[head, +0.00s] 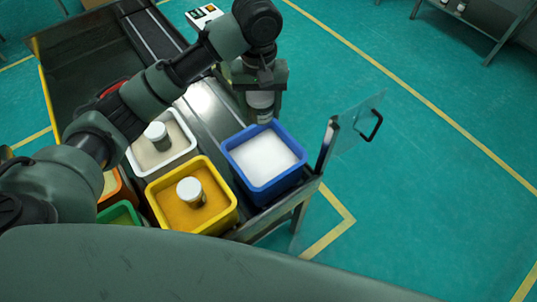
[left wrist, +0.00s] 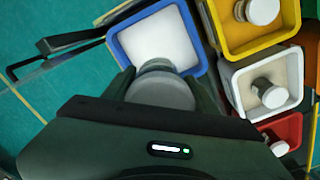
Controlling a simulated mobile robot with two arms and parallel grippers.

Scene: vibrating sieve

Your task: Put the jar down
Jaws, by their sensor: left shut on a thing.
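My left gripper (head: 262,98) is shut on a jar (head: 261,106) with a white band and a dark lower part. It holds the jar upright, just behind the blue bin (head: 236,168) and near its far rim. In the left wrist view the jar's round grey top (left wrist: 160,91) sits between the fingers, partly over the blue bin's edge. The blue bin holds white powder and no jar. The gap between the jar and the surface below cannot be told. My right gripper is not in view.
A yellow bin (head: 222,222) and a white bin (head: 138,168) each hold a jar in powder. Orange and green (head: 119,213) bins stand at left, and a red bin (left wrist: 297,127) shows in the wrist view. A clear panel with a black handle (head: 373,125) stands right of the blue bin.

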